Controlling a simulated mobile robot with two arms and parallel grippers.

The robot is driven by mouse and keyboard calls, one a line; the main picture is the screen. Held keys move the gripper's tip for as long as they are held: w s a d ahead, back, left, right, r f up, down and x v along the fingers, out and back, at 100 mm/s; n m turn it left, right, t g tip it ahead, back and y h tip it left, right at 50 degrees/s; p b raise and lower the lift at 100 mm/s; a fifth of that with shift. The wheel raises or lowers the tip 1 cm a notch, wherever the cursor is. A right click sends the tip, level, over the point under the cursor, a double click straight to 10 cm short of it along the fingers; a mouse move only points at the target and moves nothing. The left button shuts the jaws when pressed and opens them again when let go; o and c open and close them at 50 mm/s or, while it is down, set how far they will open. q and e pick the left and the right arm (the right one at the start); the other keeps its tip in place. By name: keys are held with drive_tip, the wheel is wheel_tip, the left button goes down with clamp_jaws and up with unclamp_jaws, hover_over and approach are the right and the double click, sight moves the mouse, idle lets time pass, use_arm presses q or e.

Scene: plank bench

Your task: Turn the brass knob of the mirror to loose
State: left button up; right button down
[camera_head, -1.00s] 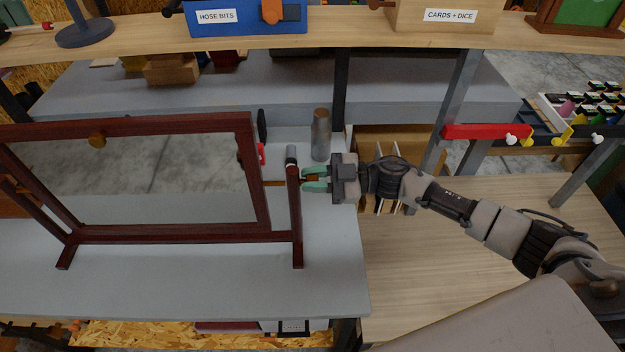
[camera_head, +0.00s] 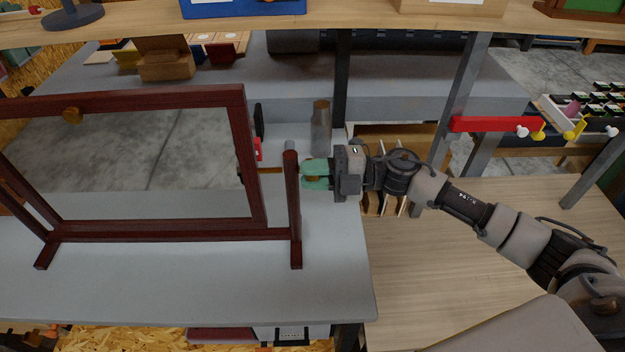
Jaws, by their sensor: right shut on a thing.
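The mirror stands on the grey bench at left, with a dark red wooden frame (camera_head: 150,101) held between the posts of its stand. A short brass-coloured rod (camera_head: 271,170) joins the frame to the right post (camera_head: 292,210). The brass knob (camera_head: 315,180) is on the outer side of this post, mostly hidden by the green fingertips. My right gripper (camera_head: 316,172) comes in from the right and is shut on the knob, close to the post. My left gripper is not in view.
A grey bottle (camera_head: 321,128) stands just behind the right gripper. A shelf (camera_head: 350,22) with boxes runs across the top on dark legs. A red rail with pegs (camera_head: 490,124) is at right. The wooden bench top (camera_head: 430,265) below my right arm is clear.

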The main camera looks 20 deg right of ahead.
drive_tip(key=shift+f+n+b, duration=0.3)
drive_tip(key=shift+n+b, duration=0.85)
drive_tip(key=shift+n, duration=0.25)
drive_tip(key=c, duration=1)
unclamp_jaws()
drive_tip(key=shift+c, duration=0.2)
